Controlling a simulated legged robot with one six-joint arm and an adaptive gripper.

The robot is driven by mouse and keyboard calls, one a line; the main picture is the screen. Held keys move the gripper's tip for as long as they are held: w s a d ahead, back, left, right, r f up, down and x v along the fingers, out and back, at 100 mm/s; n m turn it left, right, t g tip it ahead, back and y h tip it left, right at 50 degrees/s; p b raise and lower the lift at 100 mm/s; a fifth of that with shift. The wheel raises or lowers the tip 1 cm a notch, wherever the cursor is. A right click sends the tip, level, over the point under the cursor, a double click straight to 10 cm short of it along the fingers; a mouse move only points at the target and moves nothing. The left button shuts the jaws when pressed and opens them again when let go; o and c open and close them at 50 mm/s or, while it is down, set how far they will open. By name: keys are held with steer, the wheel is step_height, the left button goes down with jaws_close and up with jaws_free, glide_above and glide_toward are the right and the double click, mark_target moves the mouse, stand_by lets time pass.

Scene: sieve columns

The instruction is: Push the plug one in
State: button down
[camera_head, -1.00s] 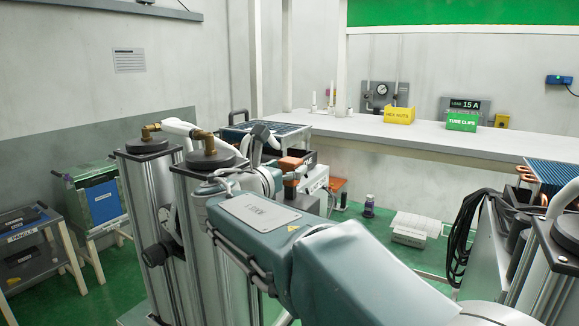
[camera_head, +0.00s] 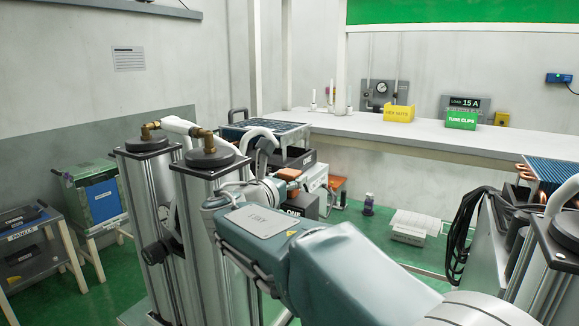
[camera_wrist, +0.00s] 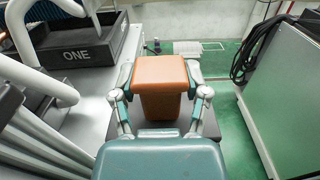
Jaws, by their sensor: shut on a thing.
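The plug (camera_wrist: 160,72) is an orange-brown block with a flat, wider top. My gripper (camera_wrist: 160,82) is shut on it, one finger on each side, in the wrist view. In the head view the plug (camera_head: 288,174) shows small beyond my forearm, with the gripper partly hidden behind my arm.
White hoses (camera_wrist: 38,75) run close on the left. A grey cabinet (camera_wrist: 285,95) with black cables (camera_wrist: 262,38) stands at the right, with green floor between. Sieve columns (camera_head: 205,230) stand left of my arm. A long white bench (camera_head: 400,132) lies behind.

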steer(key=shift+f, duration=0.35)
steer(key=shift+c, duration=1.2)
jaws_free()
steer(key=shift+w+a, duration=0.1)
steer(key=shift+r, duration=0.1)
steer(key=shift+s+a, duration=0.2)
steer(key=shift+s, duration=0.05)
steer(key=v, duration=1.1)
steer(key=shift+s+a, duration=0.15)
steer(key=shift+a, duration=0.05)
